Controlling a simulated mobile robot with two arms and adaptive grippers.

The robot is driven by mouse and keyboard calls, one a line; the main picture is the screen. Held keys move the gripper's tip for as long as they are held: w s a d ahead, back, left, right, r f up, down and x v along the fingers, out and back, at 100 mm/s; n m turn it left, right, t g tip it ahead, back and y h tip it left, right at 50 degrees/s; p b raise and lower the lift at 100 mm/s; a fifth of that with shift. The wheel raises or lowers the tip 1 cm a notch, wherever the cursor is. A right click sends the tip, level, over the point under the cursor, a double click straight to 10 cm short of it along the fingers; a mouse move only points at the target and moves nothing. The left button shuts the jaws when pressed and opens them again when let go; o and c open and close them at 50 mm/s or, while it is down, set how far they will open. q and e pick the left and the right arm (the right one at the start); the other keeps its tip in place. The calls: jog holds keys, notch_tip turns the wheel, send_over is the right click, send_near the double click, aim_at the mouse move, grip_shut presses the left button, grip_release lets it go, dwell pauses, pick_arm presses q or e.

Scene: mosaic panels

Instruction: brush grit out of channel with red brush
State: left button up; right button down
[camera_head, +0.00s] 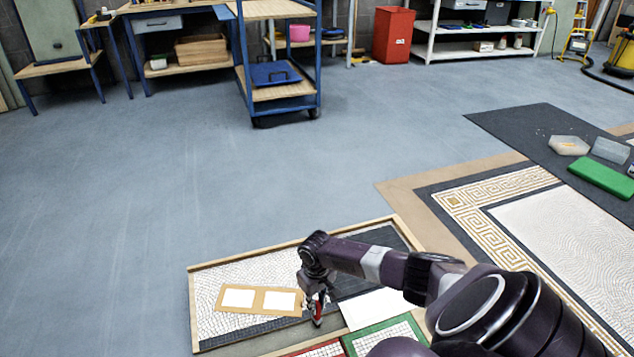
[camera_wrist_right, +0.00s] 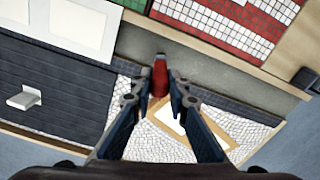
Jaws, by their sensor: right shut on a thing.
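My right gripper (camera_head: 318,304) reaches down over the near mosaic panel (camera_head: 215,325). In the right wrist view the right gripper (camera_wrist_right: 161,84) has its fingers on either side of the red brush (camera_wrist_right: 160,78) and is shut on it. Red also shows between the fingers in the head view. The brush tip points toward a plain grey-green strip (camera_wrist_right: 215,70), which looks like the channel, between the white mosaic and the red and green tiled pieces. I cannot tell whether the tip touches it. No grit is clear to see. My left gripper is not in view.
A tan card with two white squares (camera_head: 258,312) lies on the panel. Green-edged (camera_head: 347,345) and red-edged tiled pieces lie near the front. A larger patterned mosaic (camera_head: 480,190) is at right, with a green block (camera_head: 601,178) beyond. A blue cart (camera_head: 278,92) stands behind; the floor between is clear.

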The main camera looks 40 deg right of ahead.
jog(key=shift+f, duration=0.2)
jog(key=shift+f+b, duration=0.3)
jog(key=shift+b, duration=0.1)
dwell(0.3)
dwell(0.6)
dwell(0.9)
dwell(0.7)
